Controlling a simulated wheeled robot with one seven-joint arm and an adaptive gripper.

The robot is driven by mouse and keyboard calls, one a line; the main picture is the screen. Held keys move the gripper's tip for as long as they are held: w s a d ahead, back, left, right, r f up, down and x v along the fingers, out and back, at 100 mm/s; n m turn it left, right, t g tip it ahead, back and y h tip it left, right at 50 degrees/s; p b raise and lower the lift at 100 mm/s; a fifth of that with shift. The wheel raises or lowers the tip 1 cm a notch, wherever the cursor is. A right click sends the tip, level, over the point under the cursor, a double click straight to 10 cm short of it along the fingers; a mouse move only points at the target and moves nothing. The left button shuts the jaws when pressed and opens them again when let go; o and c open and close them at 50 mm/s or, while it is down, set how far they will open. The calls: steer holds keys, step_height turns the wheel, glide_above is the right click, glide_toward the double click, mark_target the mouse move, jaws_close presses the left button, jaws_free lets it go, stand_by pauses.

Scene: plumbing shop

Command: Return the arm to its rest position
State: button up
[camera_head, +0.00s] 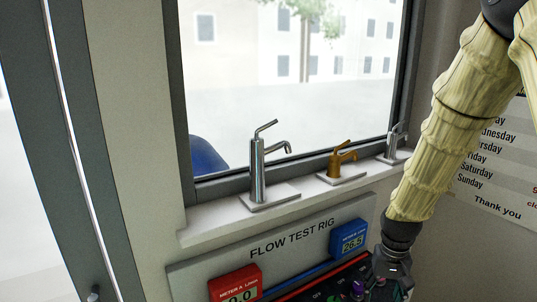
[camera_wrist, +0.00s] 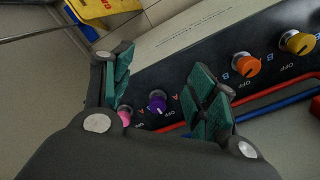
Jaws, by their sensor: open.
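My arm in its cream sleeve comes down from the upper right in the head view. My gripper (camera_head: 388,272) is at its lower end, over the right part of the flow test rig (camera_head: 308,238). In the wrist view my gripper (camera_wrist: 160,95) is open, with its green finger pads apart and nothing held between them. A purple knob (camera_wrist: 157,103) shows between the fingers. A pink knob (camera_wrist: 124,117) is close beside the left finger and partly hidden by it. I cannot tell whether a finger touches either knob.
A sill above the rig carries a tall chrome faucet (camera_head: 259,165), a brass faucet (camera_head: 341,160) and a smaller chrome faucet (camera_head: 395,143). The rig has a red meter (camera_head: 236,284), a blue meter (camera_head: 349,238), an orange knob (camera_wrist: 246,64) and a yellow knob (camera_wrist: 297,42). A paper sign (camera_head: 490,190) hangs at right.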

steer(key=s+a+f+b, duration=0.1)
steer(key=s+f, duration=0.3)
steer(key=f, duration=0.3)
steer(key=s+a+f+n+b, duration=0.1)
steer(key=s+f, duration=0.2)
steer(key=f, duration=0.5)
steer(key=s+a+f, duration=0.1)
steer(key=s+f, duration=0.3)
steer(key=f, duration=0.3)
steer(key=s+a+f+b, duration=0.1)
steer(key=s+a+f, duration=0.1)
steer(key=s+f, duration=0.6)
steer(key=s+a+f+n+b, duration=0.1)
steer(key=s+a+f, duration=0.1)
steer(key=s+f, duration=0.6)
steer(key=shift+s+f+b, duration=0.2)
steer(key=shift+s+b, duration=0.2)
steer(key=shift+s, duration=1.95)
